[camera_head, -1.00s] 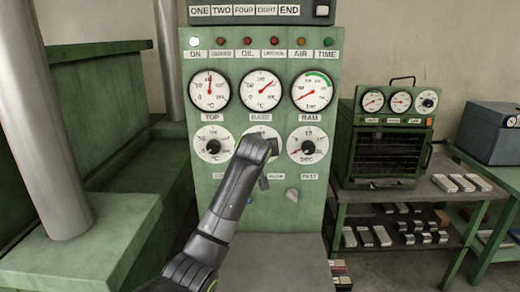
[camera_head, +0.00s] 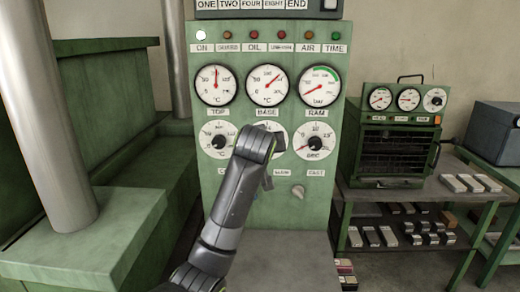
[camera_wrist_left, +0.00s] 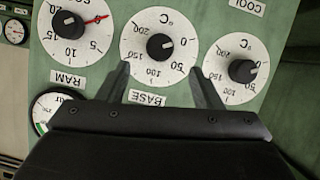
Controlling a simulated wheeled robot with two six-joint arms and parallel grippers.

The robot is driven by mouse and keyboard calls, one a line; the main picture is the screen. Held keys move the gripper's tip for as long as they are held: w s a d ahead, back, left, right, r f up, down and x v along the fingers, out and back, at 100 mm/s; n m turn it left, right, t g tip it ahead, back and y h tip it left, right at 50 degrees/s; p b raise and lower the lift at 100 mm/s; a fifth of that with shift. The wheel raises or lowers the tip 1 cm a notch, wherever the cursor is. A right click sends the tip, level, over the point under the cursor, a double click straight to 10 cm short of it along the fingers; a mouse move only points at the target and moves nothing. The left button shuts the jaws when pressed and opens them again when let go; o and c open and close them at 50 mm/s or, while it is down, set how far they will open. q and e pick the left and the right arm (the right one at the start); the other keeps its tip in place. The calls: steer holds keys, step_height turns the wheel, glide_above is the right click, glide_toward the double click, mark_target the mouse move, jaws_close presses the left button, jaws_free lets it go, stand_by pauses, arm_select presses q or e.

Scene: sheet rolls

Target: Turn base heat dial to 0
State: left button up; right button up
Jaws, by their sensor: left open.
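The base heat dial is a white round scale with a black knob (camera_wrist_left: 159,46), above the BASE label in the upside-down left wrist view. Its pale mark points toward the 0 side; the exact reading is unclear. In the head view, my left arm's wrist (camera_head: 258,143) covers much of this dial (camera_head: 273,127). My left gripper (camera_wrist_left: 162,78) is open, its two fingers spread on either side of the lower part of the dial. The fingers do not grip the knob. Whether they touch the panel is unclear. My right gripper is not in view.
The top dial (camera_head: 219,140) and ram dial (camera_head: 314,141) flank the base dial closely. Three gauges, including the base gauge (camera_head: 267,84), sit above. A pale knob (camera_head: 298,191) is below right. A small oven (camera_head: 397,150) stands on a bench at right.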

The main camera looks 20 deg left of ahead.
arm_select(q)
steer(key=b+v, duration=0.2)
steer(key=v, duration=0.8)
steer(key=shift+f, duration=0.1)
